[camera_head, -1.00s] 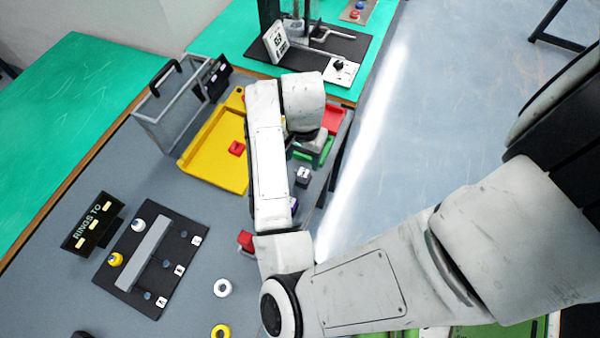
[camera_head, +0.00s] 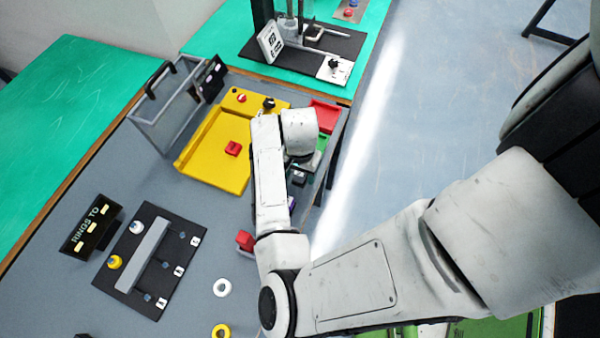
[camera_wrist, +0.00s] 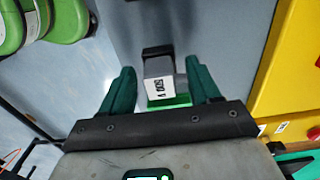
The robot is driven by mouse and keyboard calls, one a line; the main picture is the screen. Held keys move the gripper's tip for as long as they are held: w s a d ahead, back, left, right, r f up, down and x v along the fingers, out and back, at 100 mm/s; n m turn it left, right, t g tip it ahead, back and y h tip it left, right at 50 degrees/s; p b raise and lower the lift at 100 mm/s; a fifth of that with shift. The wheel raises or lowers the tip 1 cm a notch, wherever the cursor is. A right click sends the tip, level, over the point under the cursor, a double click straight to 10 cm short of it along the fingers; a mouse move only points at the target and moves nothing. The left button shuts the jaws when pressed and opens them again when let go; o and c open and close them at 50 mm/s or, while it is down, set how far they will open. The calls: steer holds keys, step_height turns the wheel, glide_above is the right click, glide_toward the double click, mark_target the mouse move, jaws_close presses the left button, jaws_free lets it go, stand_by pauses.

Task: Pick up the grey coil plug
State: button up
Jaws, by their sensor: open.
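In the wrist view a light grey block with a dark printed label and a black end, which looks like the grey coil plug (camera_wrist: 160,72), lies between my fingers. A small green piece shows at its near side. My gripper (camera_wrist: 160,64) is open, with one teal finger on each side of the block. Gaps show between fingers and block; I cannot tell the height between them. In the head view the plug (camera_head: 299,179) is a small dark grey block beside my forearm, partly hidden. My fingers are mostly hidden there behind my wrist.
A red bin (camera_head: 325,113) is just beyond my wrist. A ring board (camera_head: 130,282) and loose rings (camera_head: 222,287) are at the lower left. The table's edge is close on the right.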

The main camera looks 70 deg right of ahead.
steer(key=shift+c, duration=0.3)
steer(key=c, duration=1)
steer(key=shift+r, duration=0.1)
